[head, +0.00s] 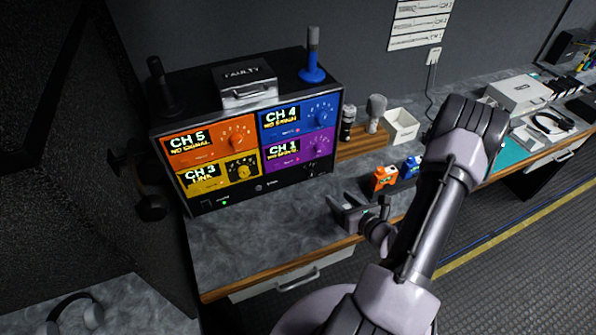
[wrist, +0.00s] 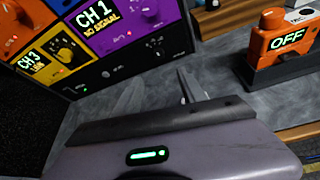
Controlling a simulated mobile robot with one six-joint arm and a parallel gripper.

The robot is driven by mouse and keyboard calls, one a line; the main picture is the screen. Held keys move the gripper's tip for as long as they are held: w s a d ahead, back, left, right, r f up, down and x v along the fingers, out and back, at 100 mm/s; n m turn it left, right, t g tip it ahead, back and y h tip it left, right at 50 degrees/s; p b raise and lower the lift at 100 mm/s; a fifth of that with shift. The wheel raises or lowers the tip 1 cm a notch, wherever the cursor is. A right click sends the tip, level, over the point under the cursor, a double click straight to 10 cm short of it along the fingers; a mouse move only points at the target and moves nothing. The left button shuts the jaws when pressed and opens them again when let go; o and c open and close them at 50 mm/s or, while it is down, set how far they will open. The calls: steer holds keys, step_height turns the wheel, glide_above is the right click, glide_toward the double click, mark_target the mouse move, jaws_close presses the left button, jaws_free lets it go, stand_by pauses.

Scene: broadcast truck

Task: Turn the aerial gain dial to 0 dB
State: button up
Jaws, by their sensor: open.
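A rack unit (head: 250,183) stands on the bench with four coloured channel panels. A small black dial (head: 312,167) sits at the lower right of its black front, below the purple CH 1 panel (head: 290,152); it also shows in the wrist view (wrist: 155,43) with light tick marks around it. Its label and pointer setting are too small to read. My gripper (head: 340,203) is open and empty, low above the bench in front of the rack and right of the dial. In the wrist view its thin grey fingers (wrist: 192,86) are apart from the dial.
An orange pack (head: 383,180) and a blue pack (head: 411,168) stand right of my gripper. Microphones on a wooden stand (head: 365,140) and a white bin (head: 401,125) are behind. Antennas and a FAULTY box (head: 248,87) top the rack. Bench before the rack is clear.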

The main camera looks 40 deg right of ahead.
mark_target(312, 176)
steer(key=b+x, duration=0.1)
steer(key=x, duration=1.5)
steer(key=shift+w, duration=0.2)
jaws_close()
